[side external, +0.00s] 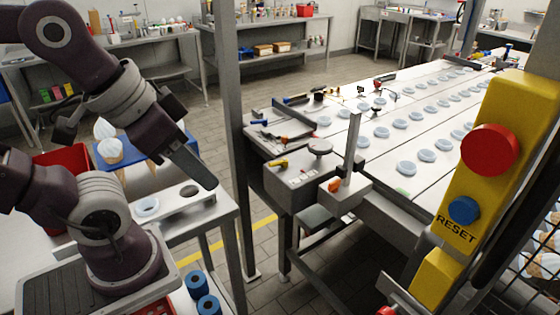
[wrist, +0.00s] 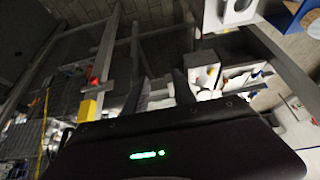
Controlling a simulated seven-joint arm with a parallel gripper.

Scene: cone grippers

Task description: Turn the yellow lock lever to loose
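The yellow lock lever (side external: 278,163) is small and lies on top of the grey control box (side external: 300,177) at the near end of the conveyor, in the side external view. My gripper (side external: 205,182) is left of the box, above the small white table, and apart from the lever. In the wrist view its two dark fingers (wrist: 158,88) stand apart with nothing held between them.
A grey upright post (side external: 233,130) stands between my gripper and the control box. A yellow panel (side external: 485,180) with a red button and blue reset button is at the right. An orange lever (side external: 334,186) is on a bracket right of the box. Ice-cream cones (side external: 107,143) stand at left.

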